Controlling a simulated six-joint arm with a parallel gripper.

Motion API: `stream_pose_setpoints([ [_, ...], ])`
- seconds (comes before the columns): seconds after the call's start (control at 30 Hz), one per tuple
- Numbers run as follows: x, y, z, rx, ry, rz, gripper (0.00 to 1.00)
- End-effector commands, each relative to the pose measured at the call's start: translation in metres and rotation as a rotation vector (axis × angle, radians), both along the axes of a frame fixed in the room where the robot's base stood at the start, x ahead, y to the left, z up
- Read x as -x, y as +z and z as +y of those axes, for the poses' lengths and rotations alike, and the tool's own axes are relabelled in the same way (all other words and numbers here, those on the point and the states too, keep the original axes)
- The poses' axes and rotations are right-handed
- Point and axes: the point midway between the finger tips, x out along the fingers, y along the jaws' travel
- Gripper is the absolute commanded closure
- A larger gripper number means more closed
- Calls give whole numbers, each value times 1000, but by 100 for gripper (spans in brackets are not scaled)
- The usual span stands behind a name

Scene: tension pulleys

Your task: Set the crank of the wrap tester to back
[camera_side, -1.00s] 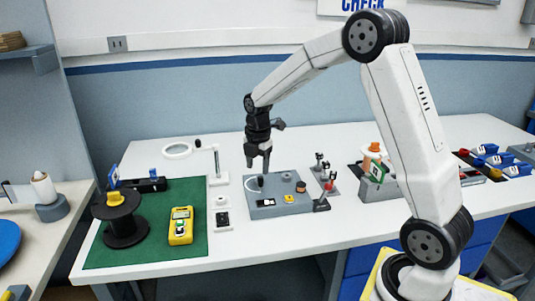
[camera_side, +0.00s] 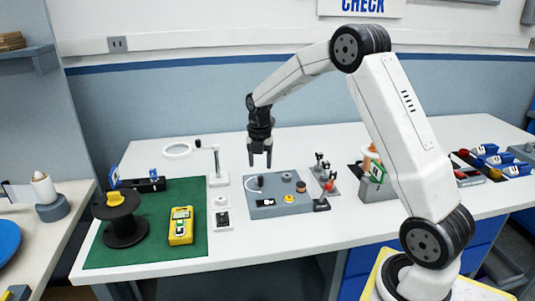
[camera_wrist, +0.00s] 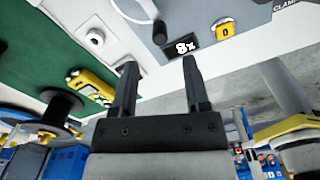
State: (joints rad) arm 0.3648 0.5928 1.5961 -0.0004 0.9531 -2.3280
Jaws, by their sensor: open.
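The wrap tester looks to be the grey box (camera_side: 292,208) on the bench, with a white curved mark, a small display and a yellow tag on top. A dark upright knob, which looks like its crank (camera_side: 260,182), stands near the box's back left by the curved mark. In the wrist view the dark crank (camera_wrist: 160,33) lies at the end of the white arc, beside the display (camera_wrist: 185,46) reading 8x. My gripper (camera_side: 260,165) is open and empty, above and apart from the crank. Both fingers (camera_wrist: 158,62) show in the wrist view with nothing between them.
A white magnifier stand (camera_side: 218,165) is close left of the tester. A green mat (camera_side: 160,250) holds a black spool (camera_side: 124,228) and a yellow meter (camera_side: 181,226). Bare bench lies in front.

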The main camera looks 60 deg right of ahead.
Motion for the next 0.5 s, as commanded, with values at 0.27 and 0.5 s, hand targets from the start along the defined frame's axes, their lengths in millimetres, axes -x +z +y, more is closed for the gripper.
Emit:
stream_pose_setpoints([
  [0.27,1,-35,0,0,0,2,40],
  [0.5,0,-55,0,1,-1,2,40],
])
